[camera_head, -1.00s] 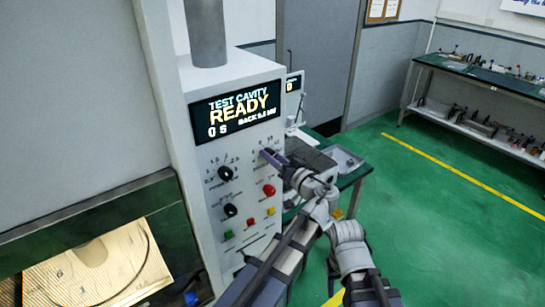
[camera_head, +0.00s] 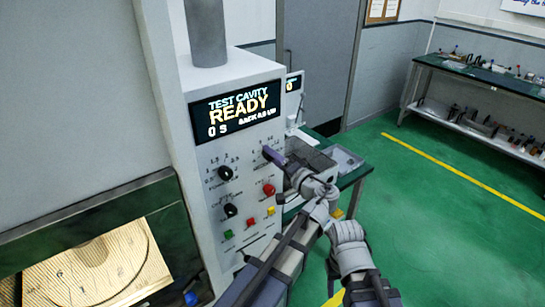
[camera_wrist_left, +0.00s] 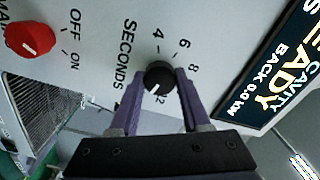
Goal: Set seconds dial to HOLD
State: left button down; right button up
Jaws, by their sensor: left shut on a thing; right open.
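The black seconds dial (camera_wrist_left: 159,76), lettered SECONDS, sits between the purple fingers of my left gripper (camera_wrist_left: 158,85) in the left wrist view. The gripper is shut on the dial. The dial's white mark points down in that view, towards a partly hidden numeral ending in 2. The numbers 4, 6 and 8 show around it. I see no HOLD label; the fingers hide part of the scale. My right gripper is not seen.
The display (camera_head: 237,110) reads TEST CAVITY READY, 0 S. Two other black knobs (camera_head: 225,173) (camera_head: 230,210), a red knob (camera_head: 268,189) and coloured buttons (camera_head: 250,222) are on the panel. A lit cavity (camera_head: 100,265) is lower left. A bench with small equipment (camera_head: 335,165) stands behind the arm.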

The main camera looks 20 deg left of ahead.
pick_arm(q)
jog(key=shift+m, duration=0.5)
dwell(0.3)
jog(key=shift+c, duration=1.8)
grip_release()
jog(key=shift+s+d, duration=0.1)
jog(key=shift+s, duration=0.05)
